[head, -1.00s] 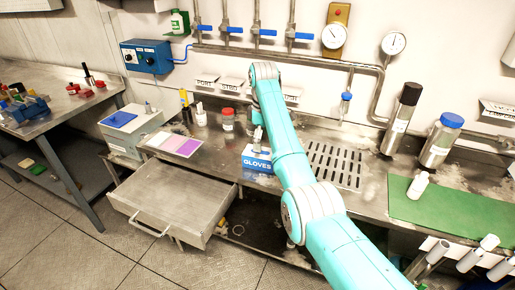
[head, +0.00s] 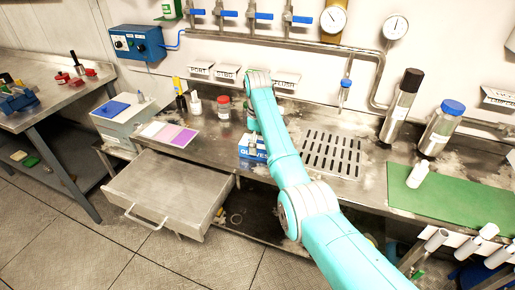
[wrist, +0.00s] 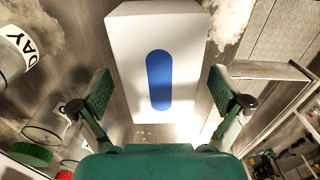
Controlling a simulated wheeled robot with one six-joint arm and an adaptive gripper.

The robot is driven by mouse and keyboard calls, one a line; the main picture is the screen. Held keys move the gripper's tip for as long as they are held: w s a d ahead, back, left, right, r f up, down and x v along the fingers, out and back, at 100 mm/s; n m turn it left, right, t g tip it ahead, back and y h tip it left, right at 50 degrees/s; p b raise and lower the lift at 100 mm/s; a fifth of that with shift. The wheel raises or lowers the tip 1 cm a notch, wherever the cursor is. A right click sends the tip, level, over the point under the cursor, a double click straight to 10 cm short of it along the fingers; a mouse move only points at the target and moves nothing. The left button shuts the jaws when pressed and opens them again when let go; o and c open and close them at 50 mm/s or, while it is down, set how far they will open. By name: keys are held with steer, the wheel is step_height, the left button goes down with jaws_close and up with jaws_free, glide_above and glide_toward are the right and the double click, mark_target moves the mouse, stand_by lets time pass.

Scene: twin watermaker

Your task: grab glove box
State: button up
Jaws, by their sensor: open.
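The glove box (head: 245,152), white and blue with a GLOVES label, stands on the steel bench left of the drain grate in the head view. In the wrist view the glove box (wrist: 160,25) shows its white top with a blue oval slot. My gripper (wrist: 160,92) is open, with one green finger on each side of the box's near end. Gaps show between the fingers and the box sides. In the head view my arm and gripper partly cover the box.
A red-lidded jar (head: 224,112) and small bottles (head: 195,105) stand left of the box. An open drawer (head: 170,190) juts out below the bench. The drain grate (head: 333,152) is clear. Wall pipes run behind.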

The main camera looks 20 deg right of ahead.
step_height(320, 180, down, 2)
steer(key=shift+f, duration=0.2)
steer(key=shift+c, duration=0.3)
steer(key=c, duration=1.3)
steer(key=shift+o, duration=0.2)
